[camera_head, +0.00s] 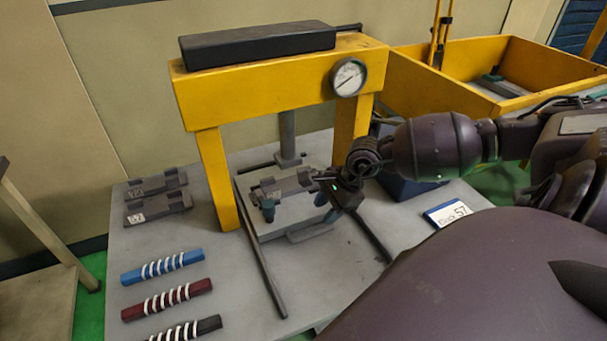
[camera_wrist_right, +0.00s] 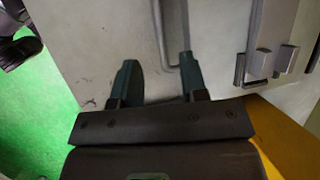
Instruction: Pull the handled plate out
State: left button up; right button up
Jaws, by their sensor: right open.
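The handled plate (camera_head: 262,225) is a grey slab under the yellow press on the table. A dark grey cradle part with a small label sits on it. Its grey handle (camera_head: 310,233) sticks out at the front edge. My right gripper (camera_head: 328,207) is at the right front corner of the plate, pointing down, close to the handle. In the right wrist view its two teal fingers (camera_wrist_right: 158,70) are apart. Whether the fingers touch the handle I cannot tell. My left gripper is not in view.
The yellow press (camera_head: 270,85) with a gauge (camera_head: 348,77) stands around the plate, one leg on each side. Dark rails (camera_head: 262,255) lie beside the plate. Blue, red and black wound bars (camera_head: 167,299) lie at front left. Table front between the rails looks clear.

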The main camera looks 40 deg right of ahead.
aim_at(307, 236)
jog(key=x, duration=0.9)
jog(key=shift+a+f+b, duration=0.2)
jog(key=shift+f+b, duration=0.1)
jog(key=shift+f, duration=0.05)
grip_shut()
